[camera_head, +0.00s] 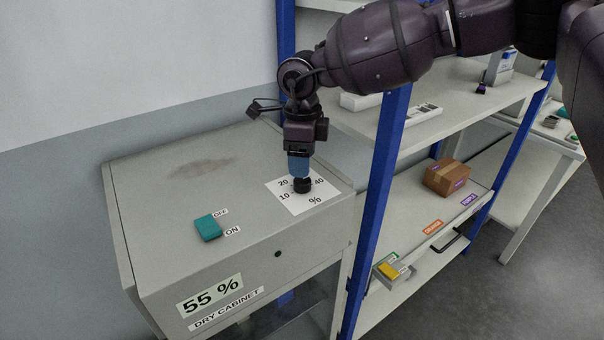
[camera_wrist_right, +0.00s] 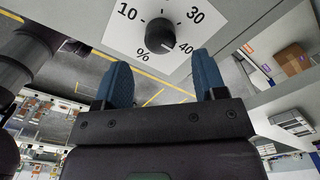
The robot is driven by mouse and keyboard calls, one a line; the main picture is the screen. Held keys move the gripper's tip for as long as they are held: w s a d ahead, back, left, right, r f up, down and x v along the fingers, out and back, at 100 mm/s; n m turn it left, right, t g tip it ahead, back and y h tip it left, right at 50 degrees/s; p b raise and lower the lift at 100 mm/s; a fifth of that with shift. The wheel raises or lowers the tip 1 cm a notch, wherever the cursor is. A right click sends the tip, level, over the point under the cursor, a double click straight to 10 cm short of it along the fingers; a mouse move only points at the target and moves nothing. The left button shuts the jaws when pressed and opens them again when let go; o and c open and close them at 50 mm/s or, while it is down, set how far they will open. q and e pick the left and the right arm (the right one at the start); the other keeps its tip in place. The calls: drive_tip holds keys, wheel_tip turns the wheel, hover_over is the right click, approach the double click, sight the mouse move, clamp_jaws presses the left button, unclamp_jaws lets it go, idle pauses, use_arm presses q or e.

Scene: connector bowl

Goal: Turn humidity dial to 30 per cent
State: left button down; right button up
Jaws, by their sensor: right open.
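The humidity dial is a black round knob (camera_head: 302,185) on a white scale plate (camera_head: 322,192) on top of the grey dry cabinet (camera_head: 160,220). In the right wrist view the knob (camera_wrist_right: 160,35) has a pale mark pointing down-right, close to the 40 label. The cabinet's front display (camera_head: 210,296) reads 55 %. My right gripper (camera_head: 299,168) points down just above the knob. Its blue fingers (camera_wrist_right: 160,80) are open, with the knob in line between and beyond their tips; no contact shows. My left gripper is not in view.
A teal ON/OFF switch (camera_head: 208,227) sits on the cabinet top, left of the dial. A blue-posted shelf (camera_head: 375,210) stands close on the right, holding a cardboard box (camera_head: 446,177) and a small yellow-topped item (camera_head: 389,269). The cabinet top's left part is clear.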

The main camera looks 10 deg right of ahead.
sight(302, 183)
drive_tip(key=shift+f+p, duration=0.3)
drive_tip(key=shift+f, duration=2.25)
drive_tip(key=c, duration=0.9)
